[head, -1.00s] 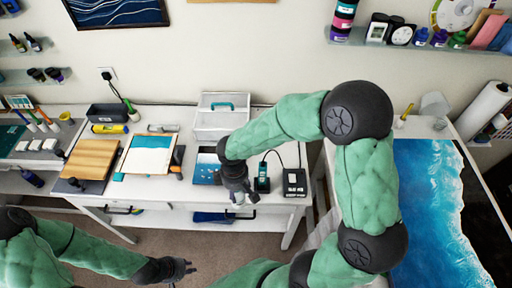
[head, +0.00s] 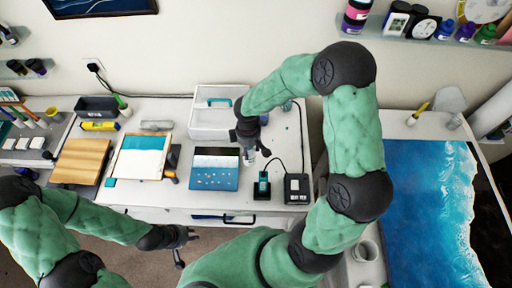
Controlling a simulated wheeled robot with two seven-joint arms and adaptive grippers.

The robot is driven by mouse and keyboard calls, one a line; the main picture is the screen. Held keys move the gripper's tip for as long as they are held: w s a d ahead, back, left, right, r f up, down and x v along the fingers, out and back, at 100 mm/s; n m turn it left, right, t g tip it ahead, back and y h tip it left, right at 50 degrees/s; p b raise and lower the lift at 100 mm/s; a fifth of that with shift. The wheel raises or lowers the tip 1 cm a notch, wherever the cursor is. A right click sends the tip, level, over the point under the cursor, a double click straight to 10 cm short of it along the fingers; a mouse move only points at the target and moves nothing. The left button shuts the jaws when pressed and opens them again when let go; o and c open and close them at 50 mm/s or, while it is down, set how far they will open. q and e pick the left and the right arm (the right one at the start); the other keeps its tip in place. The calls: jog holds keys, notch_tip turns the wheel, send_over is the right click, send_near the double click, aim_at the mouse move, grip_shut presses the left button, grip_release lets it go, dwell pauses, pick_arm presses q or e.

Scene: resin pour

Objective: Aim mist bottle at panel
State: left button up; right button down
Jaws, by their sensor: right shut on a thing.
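My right gripper (head: 249,142) is shut on a small clear bottle, the mist bottle (head: 249,157), of which only the lower part shows below the fingers. The bottle is over the white table, just right of a small panel (head: 214,176) with black, white and blue bands and pale specks. Whether its nozzle faces that panel cannot be seen. A large blue wave panel (head: 428,215) lies on the right table. My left gripper (head: 187,247) looks open and empty, in front of the table.
A white box with a teal handle (head: 212,112) stands behind the small panel. A teal device (head: 262,185) and a black box (head: 296,187) with a cable are close to the right. A wooden board (head: 84,161) lies at left.

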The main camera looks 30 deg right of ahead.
jog(key=w+d+f+p, duration=0.1)
jog(key=w+d+f, duration=0.2)
jog(key=f, duration=0.6)
jog(key=shift+w+d+f, duration=0.15)
jog(key=shift+w+d, duration=0.05)
jog(key=shift+d, duration=0.7)
jog(key=shift+f, duration=0.2)
jog(key=c, duration=0.6)
grip_release()
jog(key=shift+r, duration=0.2)
